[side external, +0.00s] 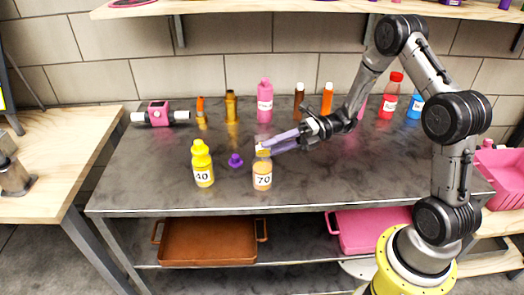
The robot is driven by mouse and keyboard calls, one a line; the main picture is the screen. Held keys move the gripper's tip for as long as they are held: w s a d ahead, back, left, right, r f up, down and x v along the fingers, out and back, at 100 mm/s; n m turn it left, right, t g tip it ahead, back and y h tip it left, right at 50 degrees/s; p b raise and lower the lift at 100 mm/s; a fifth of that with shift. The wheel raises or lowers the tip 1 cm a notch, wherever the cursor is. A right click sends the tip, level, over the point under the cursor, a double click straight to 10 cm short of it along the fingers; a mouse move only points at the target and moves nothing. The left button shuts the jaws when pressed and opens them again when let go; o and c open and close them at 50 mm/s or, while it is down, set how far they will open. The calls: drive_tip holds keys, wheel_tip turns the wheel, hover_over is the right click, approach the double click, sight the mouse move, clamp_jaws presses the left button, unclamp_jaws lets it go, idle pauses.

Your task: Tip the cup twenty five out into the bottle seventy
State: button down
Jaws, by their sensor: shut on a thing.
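The bottle seventy (262,171) is a small bottle with tan-orange contents and a white label reading 70, upright near the front middle of the dark table. My gripper (270,147) reaches in from the right with its long lavender fingers, just above and behind this bottle. It is shut on a small pale cup (257,142), which shows at the fingertips over the bottle's mouth. The cup looks tilted, but its number, rim and contents are too small to make out. I cannot tell whether the cup touches the bottle.
A yellow bottle (202,165) labelled 40 stands left of bottle seventy. A small purple object (236,160) lies between and behind them. Several bottles, including a pink one (265,102) and a red one (390,97), stand along the back. The table's front strip is clear.

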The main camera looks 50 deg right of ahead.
drive_tip(key=shift+w+d+f+m+y, duration=0.1)
drive_tip(key=shift+f+m+y, duration=0.2)
drive_tip(key=shift+f+m, duration=0.25)
idle(1.4)
drive_tip(key=shift+w+d+r+m+t+y+b, duration=0.15)
drive_tip(key=shift+r+m+y, duration=0.1)
drive_tip(key=shift+m, duration=0.55)
drive_tip(key=shift+w+d+r+m+t+y+b, duration=0.1)
drive_tip(key=shift+r+m+t+y+b, duration=0.15)
drive_tip(key=shift+m, duration=0.5)
drive_tip(key=shift+w+d+r+m+t+y+b, duration=0.15)
drive_tip(key=shift+m+y, duration=0.15)
drive_tip(key=shift+m, duration=0.5)
idle(3.7)
